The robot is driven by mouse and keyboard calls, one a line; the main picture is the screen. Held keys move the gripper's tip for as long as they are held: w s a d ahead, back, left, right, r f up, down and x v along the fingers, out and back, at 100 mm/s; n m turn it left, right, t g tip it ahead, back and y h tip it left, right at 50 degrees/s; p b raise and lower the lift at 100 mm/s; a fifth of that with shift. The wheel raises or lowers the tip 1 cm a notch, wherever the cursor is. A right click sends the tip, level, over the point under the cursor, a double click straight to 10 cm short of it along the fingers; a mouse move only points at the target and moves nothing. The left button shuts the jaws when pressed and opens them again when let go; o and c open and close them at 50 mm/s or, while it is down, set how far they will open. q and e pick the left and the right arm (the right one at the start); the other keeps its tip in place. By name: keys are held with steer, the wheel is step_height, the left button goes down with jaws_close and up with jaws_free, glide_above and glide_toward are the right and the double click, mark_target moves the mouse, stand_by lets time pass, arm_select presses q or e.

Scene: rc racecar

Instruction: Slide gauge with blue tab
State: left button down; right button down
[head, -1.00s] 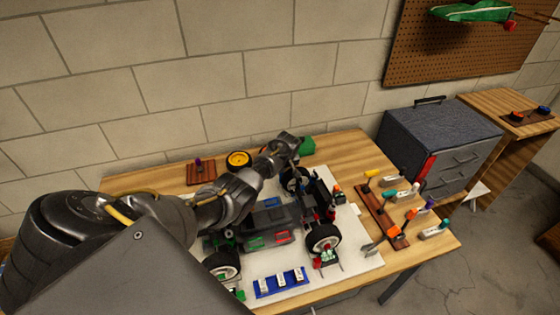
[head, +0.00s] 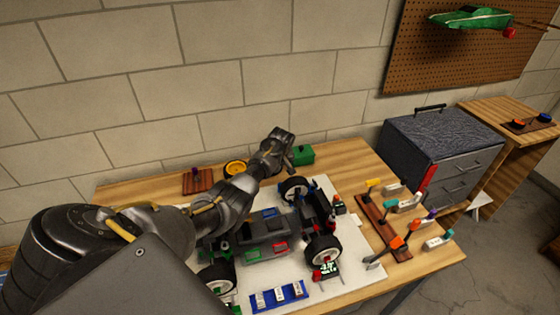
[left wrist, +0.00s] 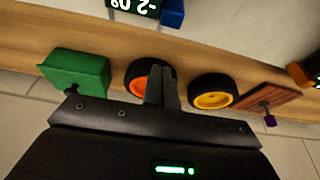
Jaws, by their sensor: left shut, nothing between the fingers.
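The gauge (left wrist: 133,5) shows at the top edge of the left wrist view, cut off by the frame. It has a dark face with white digits, and a blue tab (left wrist: 173,13) sits at its right side. In the head view I cannot pick this gauge out; my left arm covers part of the board. My left gripper (head: 288,152) is over the back of the workbench, just left of the green box. Its fingers are shut and empty in the left wrist view (left wrist: 161,87), apart from the gauge. My right gripper is not in view.
The car chassis (head: 262,235) stands on a white board (head: 345,255) in front of my gripper. Around the gripper are a green box (left wrist: 78,75), an orange-hubbed wheel (left wrist: 137,80) and a yellow-hubbed wheel (left wrist: 213,92). A tool rack (head: 375,220) stands right; the wall is close behind.

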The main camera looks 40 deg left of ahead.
arm_select(q)
steer(key=v, duration=0.7)
steer(key=shift+d, duration=0.25)
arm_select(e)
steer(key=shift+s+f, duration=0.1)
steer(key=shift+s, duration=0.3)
arm_select(q)
steer(key=shift+w, duration=0.1)
